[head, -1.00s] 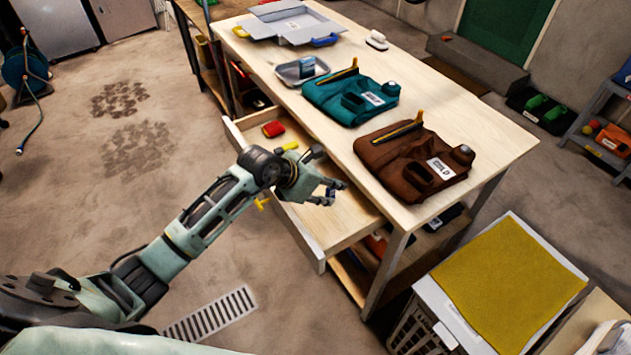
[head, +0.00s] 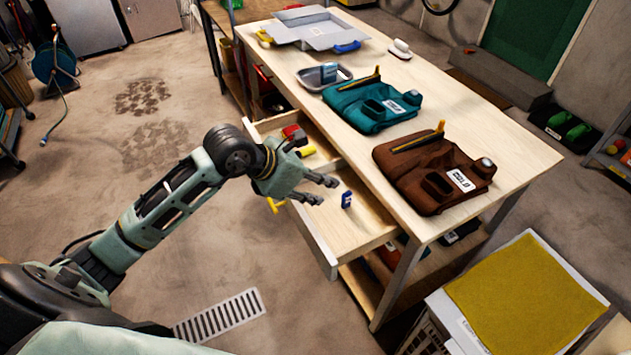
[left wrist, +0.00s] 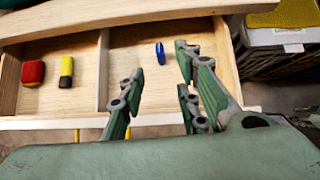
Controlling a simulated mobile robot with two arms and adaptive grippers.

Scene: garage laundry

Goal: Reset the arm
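My left gripper (head: 322,189) is over the open drawer (head: 372,236) of the wooden workbench. Its fingers are apart with nothing between them, and they show open in the left wrist view (left wrist: 155,95). A small blue object (head: 346,200) stands in the drawer just right of the fingertips, apart from them; it also shows in the left wrist view (left wrist: 160,53). A red object (head: 294,134) and a yellow-and-black object (head: 305,152) lie in another compartment of the drawer, partly behind the gripper in the head view. My right gripper is not in view.
A brown tool pouch (head: 425,180) and a teal one (head: 365,112) lie on the bench (head: 520,150). A grey metal tray (head: 322,80) is behind them. A bin with a yellow cloth (head: 525,290) stands right of the drawer.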

